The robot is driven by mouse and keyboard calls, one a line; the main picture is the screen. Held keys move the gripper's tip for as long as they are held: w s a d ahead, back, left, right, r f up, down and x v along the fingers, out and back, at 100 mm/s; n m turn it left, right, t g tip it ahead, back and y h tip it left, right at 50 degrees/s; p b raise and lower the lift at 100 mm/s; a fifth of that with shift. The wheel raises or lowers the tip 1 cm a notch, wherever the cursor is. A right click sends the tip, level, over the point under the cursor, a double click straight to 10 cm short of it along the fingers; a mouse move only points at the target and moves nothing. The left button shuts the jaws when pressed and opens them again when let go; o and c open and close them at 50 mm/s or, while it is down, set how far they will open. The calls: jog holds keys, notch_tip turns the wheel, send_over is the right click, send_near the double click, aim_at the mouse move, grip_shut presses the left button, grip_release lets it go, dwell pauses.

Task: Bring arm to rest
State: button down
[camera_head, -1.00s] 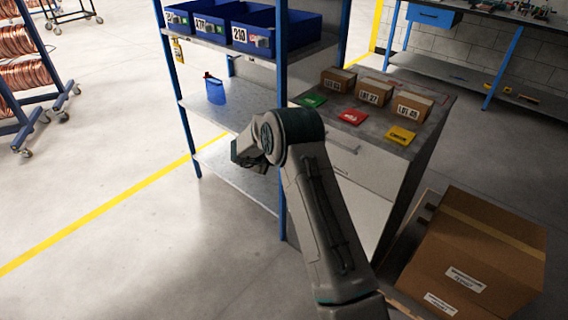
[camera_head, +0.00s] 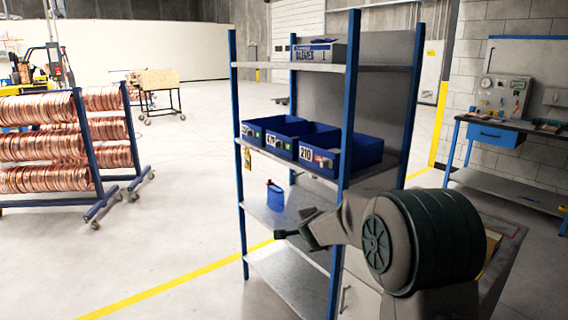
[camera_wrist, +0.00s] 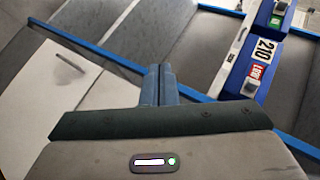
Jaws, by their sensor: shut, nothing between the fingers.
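My gripper (camera_head: 283,234) shows in the head view at the end of my arm, in front of the shelf rack's middle shelf. In the wrist view my gripper (camera_wrist: 159,70) has its two fingers together, with nothing between them. My arm is raised and bent, and its large dark joint fills the lower right of the head view. It hides most of the cabinet and bench top behind it.
The shelf rack (camera_head: 347,120) holds several blue bins (camera_head: 320,152) and a small blue container (camera_head: 275,196). Copper coil racks (camera_head: 68,143) stand at left. A workbench (camera_head: 500,122) is at right. The floor at left front is clear.

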jog(key=s+r+n+g+y+p, duration=0.1)
jog(key=s+r+n+g+y, duration=0.15)
jog(key=s+n, duration=0.45)
jog(key=s+r+n+g+y+p, duration=0.15)
jog(key=s+r, duration=0.25)
jog(key=s, duration=0.7)
jog(key=s+d+f+n+g+h, duration=0.1)
jog(key=s+d+n+g+h, duration=0.1)
jog(key=s, duration=0.9)
jog(key=s+d+n+g+h+p, duration=0.1)
jog(key=s+d+n, duration=0.3)
jog(key=s, duration=0.8)
jog(key=shift+d+f+n+g+h, duration=0.35)
jog(key=shift+d+g+h, duration=0.15)
jog(key=shift+d+g, duration=0.3)
jog(key=shift+a, duration=0.1)
